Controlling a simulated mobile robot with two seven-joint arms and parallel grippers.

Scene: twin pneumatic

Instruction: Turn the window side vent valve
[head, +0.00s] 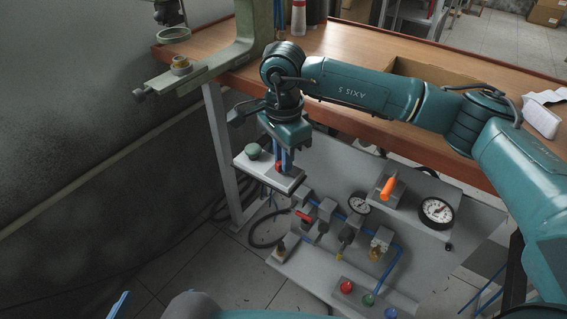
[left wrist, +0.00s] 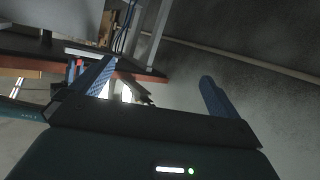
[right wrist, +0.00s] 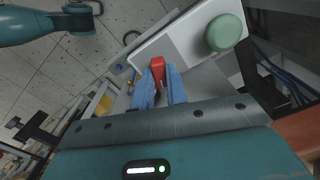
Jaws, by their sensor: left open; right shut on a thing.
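A red valve handle (right wrist: 157,68) sits on a grey-white block (head: 268,173) at the left end of the pneumatic panel, beside a round green knob (head: 253,151). My right gripper (head: 284,160) points down over this block. In the right wrist view its blue fingers (right wrist: 159,88) are closed on the red handle, hiding part of it. My left gripper (left wrist: 156,76) is open and empty in the left wrist view. Only a blue finger of it (head: 119,304) shows at the lower left of the head view, well away from the panel.
The panel carries another red lever (head: 304,216), an orange handle (head: 388,187), gauges (head: 437,212) and several push buttons (head: 346,286). A wooden bench (head: 340,50) with a green machine frame (head: 252,35) stands behind. Floor left of the panel is mostly clear.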

